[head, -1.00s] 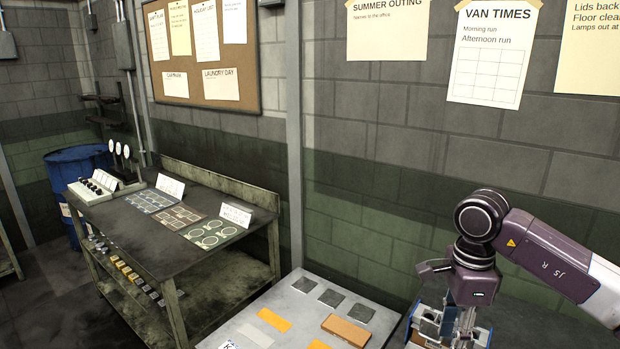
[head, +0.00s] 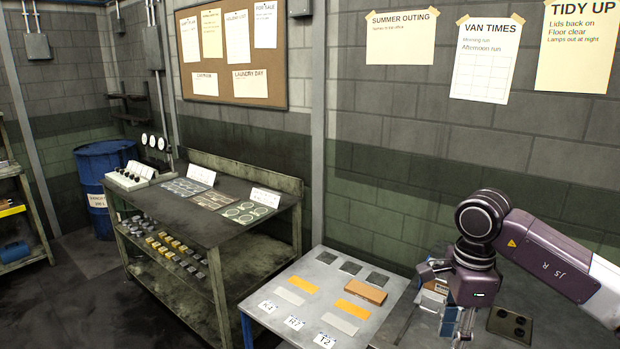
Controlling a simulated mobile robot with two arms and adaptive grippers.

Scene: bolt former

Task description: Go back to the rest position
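My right gripper (head: 463,335) hangs at the lower right with its fingers pointing down, in front of the right end of the grey table. Its fingertips run close to the bottom edge, and I cannot tell how far apart they are. I see nothing clearly held in it. A blue and white object (head: 436,290) stands partly hidden behind it. My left gripper does not show.
A grey table (head: 262,310) holds orange and grey plates, a brown block (head: 365,291) and labelled cards. A dark workbench (head: 190,222) stands left, with small parts on its shelf. A blue barrel (head: 98,180) stands behind it. The floor (head: 90,300) at lower left is clear.

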